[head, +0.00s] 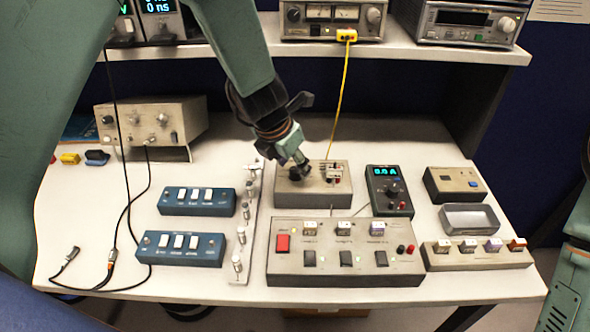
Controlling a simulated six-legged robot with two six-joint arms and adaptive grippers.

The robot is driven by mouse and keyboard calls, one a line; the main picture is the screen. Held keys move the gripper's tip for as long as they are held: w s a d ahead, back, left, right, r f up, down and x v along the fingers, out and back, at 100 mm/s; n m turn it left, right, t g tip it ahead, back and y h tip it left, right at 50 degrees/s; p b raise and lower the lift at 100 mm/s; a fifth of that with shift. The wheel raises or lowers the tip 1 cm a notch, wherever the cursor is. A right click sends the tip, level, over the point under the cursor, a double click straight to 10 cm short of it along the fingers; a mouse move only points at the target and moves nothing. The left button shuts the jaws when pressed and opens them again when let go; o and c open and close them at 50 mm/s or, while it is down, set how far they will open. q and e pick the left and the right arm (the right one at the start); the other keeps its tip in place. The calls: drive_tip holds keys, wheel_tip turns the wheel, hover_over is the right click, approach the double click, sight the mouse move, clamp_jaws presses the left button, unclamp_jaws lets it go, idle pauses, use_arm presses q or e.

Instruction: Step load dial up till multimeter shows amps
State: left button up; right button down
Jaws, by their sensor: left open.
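The load box (318,200) is a grey-beige box in the middle of the bench. Its dark load dial (295,174) sits at the left of its top, partly hidden by my left gripper. My left gripper (299,162) comes down from above with its fingers open, right at the dial. I cannot tell whether it touches the dial. The multimeter (389,190) is a dark handheld unit just right of the load box. Its lit display (386,171) appears to read 0.0 A. Only part of my right arm shows at the right edge; its gripper is out of view.
A switch panel (345,268) with a red button stands in front of the load box. Blue switch boxes (197,201) and a strip of posts (243,235) lie left. An empty grey tray (469,218) lies right. A yellow cable (341,95) hangs from the shelf instrument.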

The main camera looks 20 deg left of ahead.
use_arm(q)
drive_tip(key=shift+x, duration=0.75)
drive_tip(key=shift+w+f, duration=0.25)
drive_tip(key=shift+a+f, duration=0.1)
drive_tip(key=shift+s+r, duration=0.25)
drive_tip(key=shift+s, duration=0.1)
drive_tip(key=shift+w+f, duration=0.2)
drive_tip(key=shift+w, duration=0.15)
drive_tip(key=c, duration=0.5)
drive_tip(key=shift+s+r, duration=0.1)
clamp_jaws()
